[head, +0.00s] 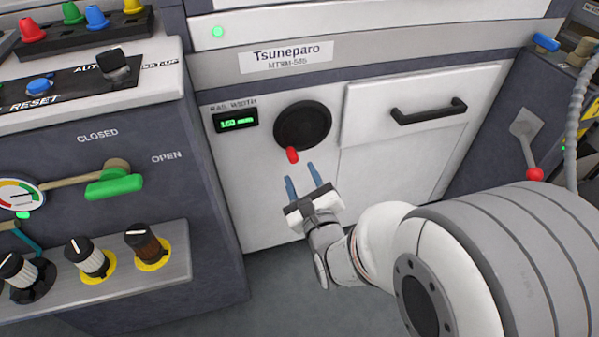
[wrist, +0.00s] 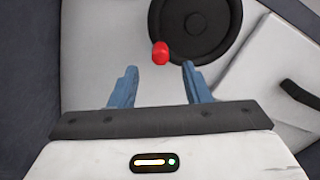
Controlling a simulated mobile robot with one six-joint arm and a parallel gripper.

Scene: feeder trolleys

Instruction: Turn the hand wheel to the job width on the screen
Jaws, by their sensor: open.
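The hand wheel (head: 303,124) is a black disc on the white front panel, with a red crank knob (head: 293,155) at its lower left edge. WIDTH" shows green digits that look like 160 mm. My gripper (head: 304,182) is open and empty, just below the red knob. In the wrist view the wheel (wrist: 195,25) is at the top and the red knob (wrist: 160,53) lies ahead of and between the two blue fingers (wrist: 158,85), apart from both. No separate screen with a job width is seen.
A drawer with a black handle (head: 430,111) is right of the wheel. A red-tipped lever (head: 535,174) is further right. On the left, a dark cabinet carries a green-handled lever (head: 114,186) and several knobs (head: 148,245). Floor below the wheel is clear.

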